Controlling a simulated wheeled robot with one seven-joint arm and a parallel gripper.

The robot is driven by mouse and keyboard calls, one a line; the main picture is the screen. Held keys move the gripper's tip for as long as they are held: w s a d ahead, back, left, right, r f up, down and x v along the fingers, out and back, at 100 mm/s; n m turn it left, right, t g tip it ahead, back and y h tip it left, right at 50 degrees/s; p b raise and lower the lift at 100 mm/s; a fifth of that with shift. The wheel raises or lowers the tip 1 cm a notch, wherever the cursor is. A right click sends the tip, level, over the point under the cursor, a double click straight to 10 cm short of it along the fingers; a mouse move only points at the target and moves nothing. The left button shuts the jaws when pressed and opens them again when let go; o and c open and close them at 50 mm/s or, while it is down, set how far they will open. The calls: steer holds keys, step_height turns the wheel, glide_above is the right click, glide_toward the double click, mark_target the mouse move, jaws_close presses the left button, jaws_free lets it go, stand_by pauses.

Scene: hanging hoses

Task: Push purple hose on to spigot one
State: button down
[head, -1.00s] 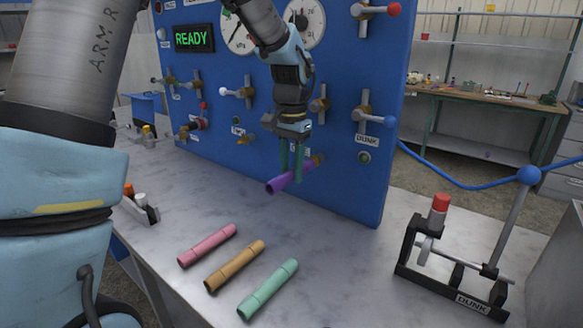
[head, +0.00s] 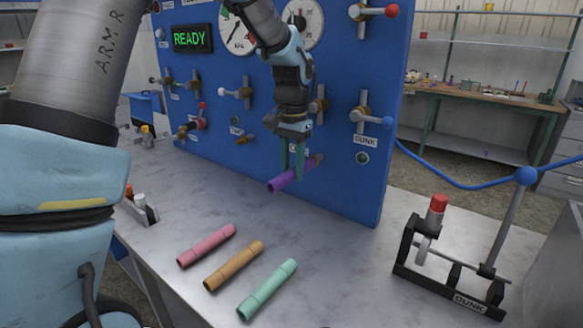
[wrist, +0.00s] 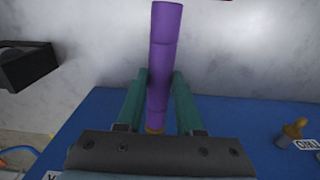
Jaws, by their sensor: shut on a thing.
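The purple hose (head: 285,180) is a short tube with raised bands, held level off the bench in front of the blue panel (head: 340,180). My gripper (head: 297,175) is shut on it, with a green finger on each side. In the wrist view the hose (wrist: 164,50) runs between the fingers (wrist: 156,95). Its panel-side end meets a brass spigot (wrist: 155,131), which also shows in the head view (head: 319,158). How far the hose sits over the spigot is hidden by the fingers. The spigot's number cannot be read.
Pink (head: 206,245), tan (head: 234,265) and green (head: 267,289) hoses lie on the grey bench. A black stand (head: 450,285) with a red-topped part is at right. Another brass spigot (wrist: 292,131) and several valve handles stick out of the panel.

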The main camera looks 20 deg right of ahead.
mark_target(294, 168)
steer(key=shift+w+d, duration=0.15)
steer(key=shift+d, duration=0.2)
stand_by(0.6)
steer(key=shift+c, duration=2.3)
jaws_free()
step_height(294, 168, up, 11)
steer(key=b, duration=0.1)
steer(key=shift+f, duration=0.1)
